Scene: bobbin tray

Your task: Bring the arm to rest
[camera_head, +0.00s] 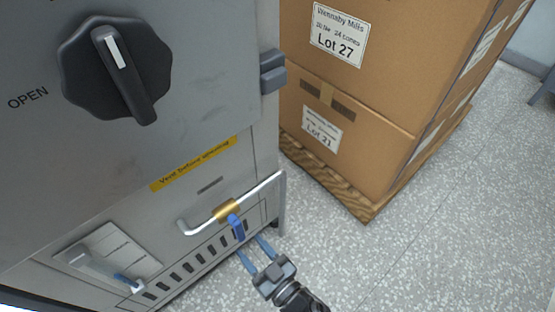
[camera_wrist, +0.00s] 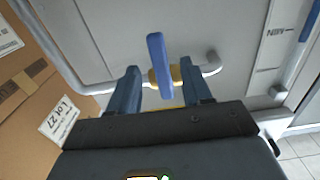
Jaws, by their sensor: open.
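My gripper (camera_head: 254,247) is open and empty, low in front of the grey cabinet. Its two blue fingers point at a brass valve (camera_head: 227,210) on a white pipe (camera_head: 260,190). The valve's blue lever (camera_head: 237,228) points down across the pipe. In the wrist view the lever (camera_wrist: 158,62) shows between the fingers, with a gap on each side. The brass body (camera_wrist: 152,77) is partly hidden behind the lever. Whether the lever reaches in between the fingertips or stays beyond them, I cannot tell.
The cabinet (camera_head: 200,60) has a black knob (camera_head: 117,70), a yellow label (camera_head: 194,163), a handle at lower left (camera_head: 100,268) and vent slots. Stacked cartons (camera_head: 350,150) stand on a wooden pallet (camera_head: 355,203) to the right. The speckled floor (camera_head: 430,250) at lower right is clear.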

